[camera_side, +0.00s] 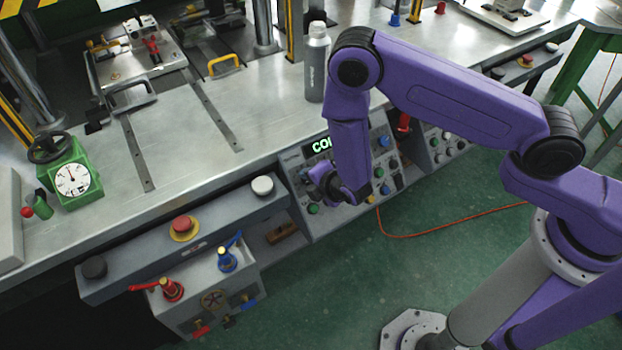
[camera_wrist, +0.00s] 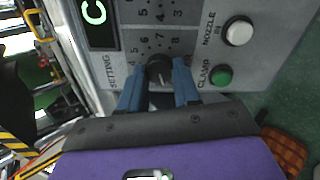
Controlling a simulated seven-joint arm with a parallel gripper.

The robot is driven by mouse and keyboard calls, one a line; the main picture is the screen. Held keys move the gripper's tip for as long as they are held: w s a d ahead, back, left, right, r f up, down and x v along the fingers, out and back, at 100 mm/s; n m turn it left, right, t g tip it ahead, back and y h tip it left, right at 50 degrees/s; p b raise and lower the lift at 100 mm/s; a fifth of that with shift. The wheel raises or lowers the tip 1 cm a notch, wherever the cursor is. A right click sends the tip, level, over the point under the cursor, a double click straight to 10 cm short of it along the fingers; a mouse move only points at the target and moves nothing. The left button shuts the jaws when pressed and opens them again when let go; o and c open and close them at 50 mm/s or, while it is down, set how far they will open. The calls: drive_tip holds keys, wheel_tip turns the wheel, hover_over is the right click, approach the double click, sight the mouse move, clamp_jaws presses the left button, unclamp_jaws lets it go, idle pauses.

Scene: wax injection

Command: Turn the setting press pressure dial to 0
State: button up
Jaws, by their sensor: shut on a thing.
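The setting dial (camera_wrist: 158,71) is a small black knob on the grey control panel, ringed by numbers, with the word SETTING printed to its left. My gripper (camera_wrist: 158,88) has its two blue fingers on either side of the knob and is shut on it in the wrist view. The number its pointer faces is too small to tell. In the side view my gripper (camera_side: 326,186) is at the panel's left part, below the lit display (camera_side: 321,146); the dial is hidden there by my arm.
A white NOZZLE IN button (camera_wrist: 238,32) and a green CLAMP button (camera_wrist: 221,75) sit right of the dial in the wrist view. In the side view a grey bottle (camera_side: 316,62) stands on the bench above the panel. An orange cable (camera_side: 440,229) lies on the green floor.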

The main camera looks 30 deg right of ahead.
drive_tip(key=shift+s+n, duration=0.1)
drive_tip(key=shift+n, duration=1.2)
drive_tip(key=o, duration=1.1)
drive_tip(key=shift+c, duration=0.2)
drive_tip(key=v, duration=1.7)
drive_tip(key=shift+s+r, duration=0.15)
